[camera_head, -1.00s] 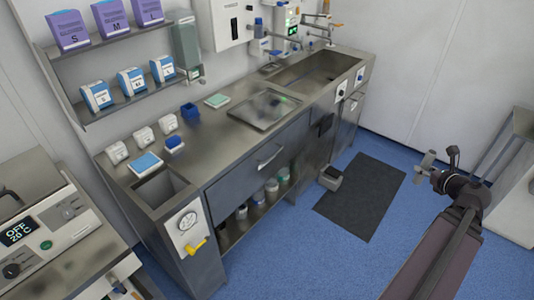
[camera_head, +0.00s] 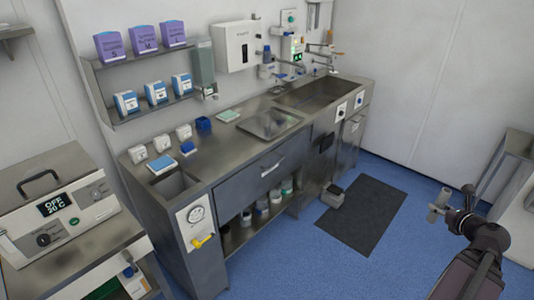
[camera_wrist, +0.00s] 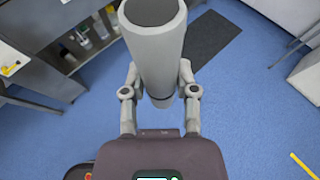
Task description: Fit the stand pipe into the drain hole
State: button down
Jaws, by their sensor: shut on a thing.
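My gripper (camera_head: 449,209) is at the right of the head view, over the blue floor and away from the counter. It is shut on a grey stand pipe (camera_head: 438,202), a plain tube. In the wrist view the stand pipe (camera_wrist: 155,48) stands between the two fingers (camera_wrist: 159,85), with its dark open end toward the camera. A large sink basin (camera_head: 312,93) is set in the far end of the steel counter, and a small basin (camera_head: 172,184) in the near end. I cannot make out a drain hole in either.
The steel counter (camera_head: 228,141) runs along the wall, with small boxes and a flat tray (camera_head: 270,123) on it. A dark mat (camera_head: 364,212) lies on the floor before it. A bench with a device (camera_head: 62,205) stands at left, a pale cart (camera_head: 512,180) at right.

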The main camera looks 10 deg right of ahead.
jog(key=shift+a, duration=0.2)
jog(key=shift+w+a, duration=0.25)
jog(key=shift+w, duration=0.05)
